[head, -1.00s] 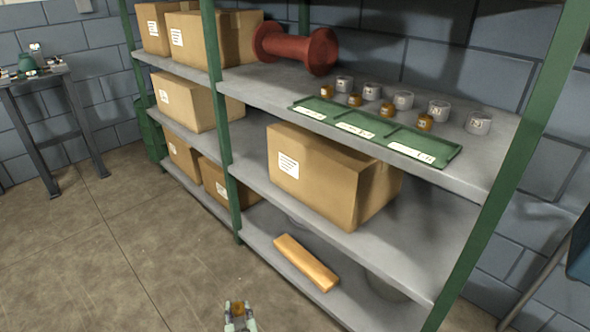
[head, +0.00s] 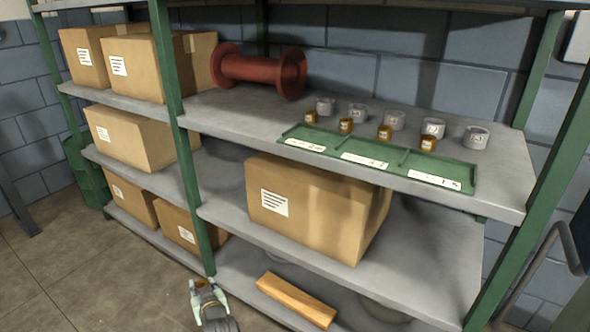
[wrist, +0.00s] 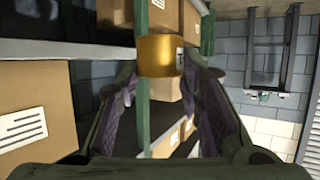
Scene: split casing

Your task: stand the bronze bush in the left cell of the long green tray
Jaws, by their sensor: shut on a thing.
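My gripper (head: 207,292) is low in the head view, in front of the shelf unit and well below the tray. It is shut on a bronze bush (wrist: 160,55), which shows between the fingertips in the wrist view with a pale label on its side. The long green tray (head: 392,163) lies along the front edge of the upper shelf, with three cells side by side and a white label along the front of each. The left cell (head: 312,133) looks empty. The tray does not show clearly in the wrist view.
Several other bronze bushes (head: 385,132) and grey rings (head: 393,120) stand behind the tray. A red spool (head: 258,70) lies left of them. Green uprights (head: 180,130) frame the shelf. Cardboard boxes (head: 318,207) fill parts of the shelves; a wooden block (head: 296,300) lies on the bottom one.

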